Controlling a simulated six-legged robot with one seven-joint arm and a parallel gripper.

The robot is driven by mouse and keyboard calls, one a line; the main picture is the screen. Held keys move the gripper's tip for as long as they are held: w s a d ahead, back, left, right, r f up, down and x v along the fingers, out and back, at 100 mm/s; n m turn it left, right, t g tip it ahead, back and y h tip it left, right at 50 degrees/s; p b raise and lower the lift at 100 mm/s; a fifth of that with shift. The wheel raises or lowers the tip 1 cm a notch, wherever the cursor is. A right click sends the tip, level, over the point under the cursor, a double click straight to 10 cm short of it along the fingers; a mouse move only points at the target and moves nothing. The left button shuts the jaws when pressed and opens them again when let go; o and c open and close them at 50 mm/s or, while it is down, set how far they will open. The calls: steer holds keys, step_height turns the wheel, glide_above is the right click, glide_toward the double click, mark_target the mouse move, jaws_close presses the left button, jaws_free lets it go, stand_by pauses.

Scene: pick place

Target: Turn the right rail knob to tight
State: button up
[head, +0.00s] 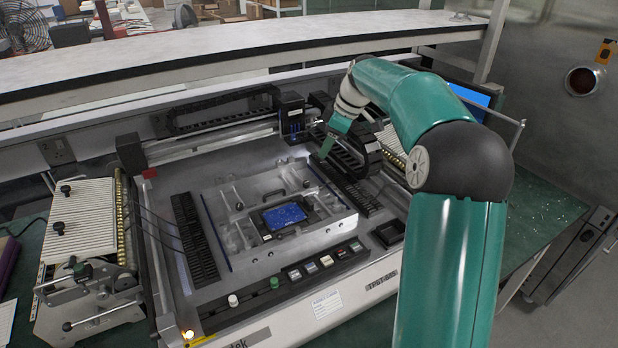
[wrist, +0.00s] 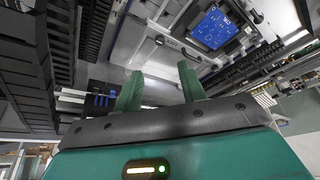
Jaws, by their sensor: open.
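My gripper (head: 326,148) is over the back right part of the machine bed, near the dark right rail (head: 345,180). In the wrist view its two green fingers (wrist: 161,88) stand apart with nothing between them. A metal and clear fixture (head: 225,222) holds a blue circuit board (head: 285,215) in the middle of the bed. A small dark round knob (wrist: 160,40) shows on the fixture in the wrist view, beyond the fingers and apart from them. I cannot tell which knob is the right rail knob, or its setting.
A dark gantry (head: 215,122) with a head unit (head: 292,115) crosses the back of the bed. A row of push buttons (head: 326,261) lies along the front. A side unit with black knobs (head: 58,228) stands at left. A long shelf (head: 230,55) runs behind and above.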

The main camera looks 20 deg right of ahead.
mark_target(307, 182)
steer(key=x, duration=1.3)
steer(key=shift+s, duration=0.1)
steer(key=shift+c, duration=0.2)
jaws_close()
